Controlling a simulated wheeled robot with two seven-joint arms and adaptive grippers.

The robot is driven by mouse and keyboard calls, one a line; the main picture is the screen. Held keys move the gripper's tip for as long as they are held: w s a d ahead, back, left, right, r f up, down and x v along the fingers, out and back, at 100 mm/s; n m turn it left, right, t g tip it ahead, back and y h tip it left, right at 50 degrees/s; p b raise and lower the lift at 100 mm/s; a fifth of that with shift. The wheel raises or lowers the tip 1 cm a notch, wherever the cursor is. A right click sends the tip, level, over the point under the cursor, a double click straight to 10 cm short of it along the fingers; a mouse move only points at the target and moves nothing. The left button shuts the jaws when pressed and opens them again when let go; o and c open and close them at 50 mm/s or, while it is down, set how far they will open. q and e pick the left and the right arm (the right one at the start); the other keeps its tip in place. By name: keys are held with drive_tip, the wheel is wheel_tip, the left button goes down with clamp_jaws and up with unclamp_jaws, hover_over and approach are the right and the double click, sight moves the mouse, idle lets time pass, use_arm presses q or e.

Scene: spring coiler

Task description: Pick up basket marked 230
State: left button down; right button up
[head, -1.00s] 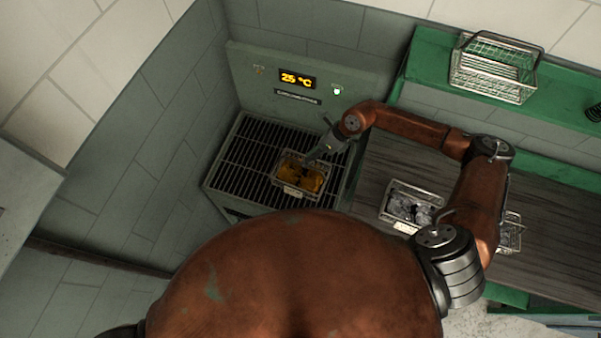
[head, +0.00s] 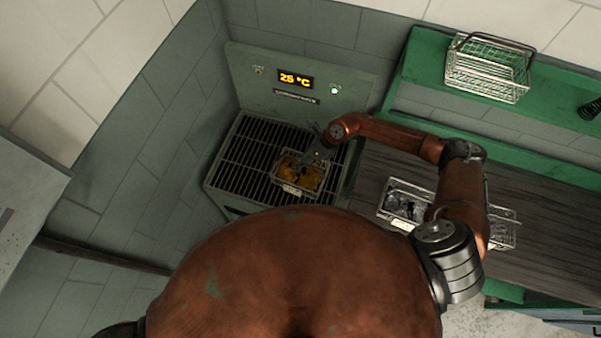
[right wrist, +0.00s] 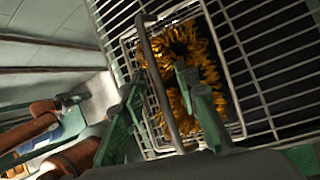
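A small wire basket (head: 301,178) with amber, coil-like contents sits on the dark grate. A pale tag is on its near side, but I cannot read it. My right gripper (head: 312,160) is over this basket. In the right wrist view, the right gripper (right wrist: 165,100) is open, with the basket's raised handle (right wrist: 155,75) between its parted fingers; no grip on it shows. Another wire basket (head: 402,200) with grey contents and a pale tag stands on the dark counter. A further one (head: 502,235) is partly hidden behind my right arm. My left gripper is out of view.
The grate (head: 240,165) belongs to a grey-green unit whose display (head: 295,79) reads 25 °C, with a lit lamp beside it. An empty wire basket (head: 490,72) stands on the green shelf (head: 425,75). The counter (head: 560,225) is clear at the right.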

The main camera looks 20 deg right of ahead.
drive_tip(key=shift+f, duration=0.2)
idle(0.4)
clamp_jaws()
idle(0.7)
drive_tip(key=shift+w+r, duration=0.1)
